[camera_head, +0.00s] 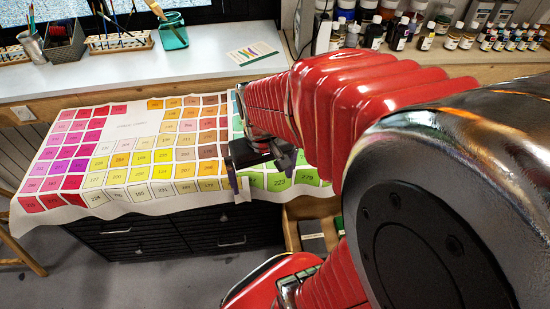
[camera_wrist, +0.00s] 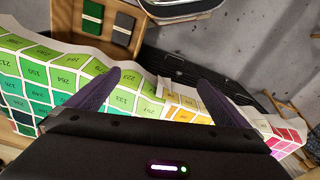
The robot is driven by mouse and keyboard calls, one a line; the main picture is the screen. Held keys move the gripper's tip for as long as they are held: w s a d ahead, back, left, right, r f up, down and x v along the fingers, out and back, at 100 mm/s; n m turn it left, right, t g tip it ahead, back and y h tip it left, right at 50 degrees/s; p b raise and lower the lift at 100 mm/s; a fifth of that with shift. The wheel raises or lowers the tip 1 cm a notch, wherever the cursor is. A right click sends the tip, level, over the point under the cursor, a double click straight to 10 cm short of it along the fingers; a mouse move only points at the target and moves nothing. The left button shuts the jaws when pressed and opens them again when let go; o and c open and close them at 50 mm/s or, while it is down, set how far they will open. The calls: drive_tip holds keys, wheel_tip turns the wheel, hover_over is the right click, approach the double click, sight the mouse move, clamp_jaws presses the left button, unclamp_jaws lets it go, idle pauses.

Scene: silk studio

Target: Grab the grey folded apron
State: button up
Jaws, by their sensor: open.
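My gripper (camera_head: 262,176) is open and empty in the head view, above the right part of a colour-chart cloth (camera_head: 130,200) that drapes over the front edge of the table. In the wrist view the two dark fingers of my gripper (camera_wrist: 158,77) are spread apart over the green and yellow squares of the cloth (camera_wrist: 62,78). My red arm covers much of the right side of the head view and hides what lies behind it.
Black drawers (camera_head: 130,238) stand under the cloth. A wooden compartment with grey and green contents (camera_head: 312,228) is partly hidden by my arm. A white bench (camera_head: 190,58) behind holds a teal jar (camera_head: 172,32) and brushes. Several small bottles (camera_head: 425,40) line the back right shelf.

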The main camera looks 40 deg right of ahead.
drive_tip(key=s+d+f+m+g+y, duration=0.1)
drive_tip(key=d+f, duration=0.4)
drive_tip(key=f, duration=0.3)
drive_tip(key=s+d+f+m+g+y, duration=0.15)
drive_tip(key=d+f, duration=0.25)
drive_tip(key=f, duration=0.4)
drive_tip(key=t+h, duration=0.2)
hover_over(312, 237)
wheel_tip(312, 237, down, 27)
drive_tip(key=shift+s+f+g, duration=0.1)
drive_tip(key=shift+f+g, duration=0.05)
drive_tip(key=shift+g, duration=0.1)
drive_tip(key=shift+f, duration=4.3)
drive_tip(key=shift+f, duration=0.1)
